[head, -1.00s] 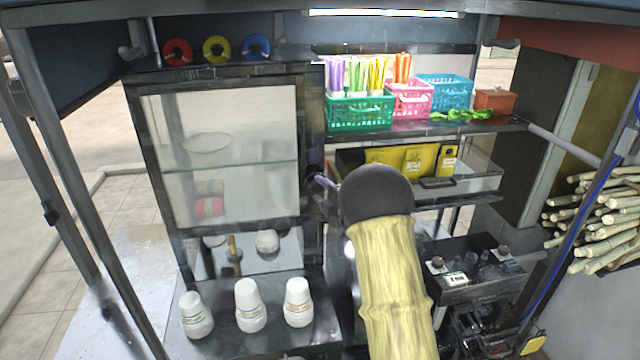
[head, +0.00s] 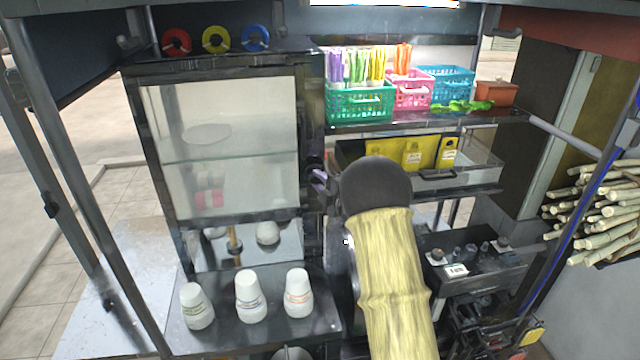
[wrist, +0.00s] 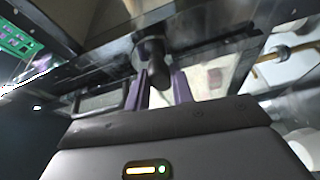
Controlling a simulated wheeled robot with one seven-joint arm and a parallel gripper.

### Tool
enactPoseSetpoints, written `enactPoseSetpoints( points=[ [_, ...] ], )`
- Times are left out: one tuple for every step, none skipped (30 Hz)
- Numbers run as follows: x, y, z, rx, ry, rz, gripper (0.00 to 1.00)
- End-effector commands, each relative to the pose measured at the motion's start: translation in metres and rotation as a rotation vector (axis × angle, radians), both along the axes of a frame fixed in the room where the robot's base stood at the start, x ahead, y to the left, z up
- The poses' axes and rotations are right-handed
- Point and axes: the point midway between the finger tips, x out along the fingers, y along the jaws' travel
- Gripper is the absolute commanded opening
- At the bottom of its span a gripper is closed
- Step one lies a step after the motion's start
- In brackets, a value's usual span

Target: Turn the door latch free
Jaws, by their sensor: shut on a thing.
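The door latch (wrist: 152,58) is a dark knob with a stem on the cabinet door's frame, close up in the wrist view. My gripper (wrist: 160,84) has its two purple fingers on either side of the latch and is shut on it. In the head view the gripper (head: 319,182) shows as a bit of purple at the right edge of the glass-fronted cabinet door (head: 230,150). The door looks closed. My arm hides part of the gripper, and the latch's exact angle is hard to tell.
Three white cups (head: 248,300) stand on the dark counter below the door. Right of the latch are a drawer with yellow packets (head: 420,155) and a shelf with a green basket (head: 360,104). Sugarcane stalks (head: 605,215) lie at the far right.

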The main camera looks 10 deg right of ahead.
Motion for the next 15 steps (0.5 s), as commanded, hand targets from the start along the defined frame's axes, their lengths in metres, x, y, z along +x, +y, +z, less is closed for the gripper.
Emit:
enactPoseSetpoints(
  points=[
    [-0.0002, -0.0005, -0.0038, 0.011, 0.0, 0.0, 0.01],
    [-0.0002, -0.0004, -0.0042, 0.018, 0.0, -0.001, 0.01],
    [-0.0002, -0.0003, -0.0049, 0.03, 0.0, 0.0, 0.01],
    [-0.0002, -0.0002, -0.0055, 0.042, 0.0, -0.001, 0.01],
    [-0.0002, -0.0001, -0.0062, 0.053, 0.0, 0.0, 0.01],
    [-0.0003, -0.0001, -0.0069, 0.069, 0.001, 0.0, 0.01],
    [-0.0003, -0.0002, -0.0074, 0.083, 0.0, -0.001, 0.01],
    [-0.0003, -0.0005, -0.0077, 0.098, 0.0, -0.002, 0.01],
    [-0.0004, -0.0008, -0.0081, 0.118, -0.001, -0.001, 0.01],
    [-0.0003, -0.0009, -0.0088, 0.135, 0.0, -0.002, 0.01],
    [-0.0004, -0.0008, -0.0095, 0.153, 0.0, -0.002, 0.01],
    [-0.0005, -0.0006, -0.0099, 0.177, 0.0, -0.001, 0.01],
    [-0.0005, -0.0006, -0.0101, 0.196, -0.001, -0.001, 0.01],
    [-0.0005, -0.0005, -0.0103, 0.214, -0.001, -0.001, 0.01],
    [-0.0006, -0.0004, -0.0111, 0.241, -0.001, 0.0, 0.01]
  ],
)
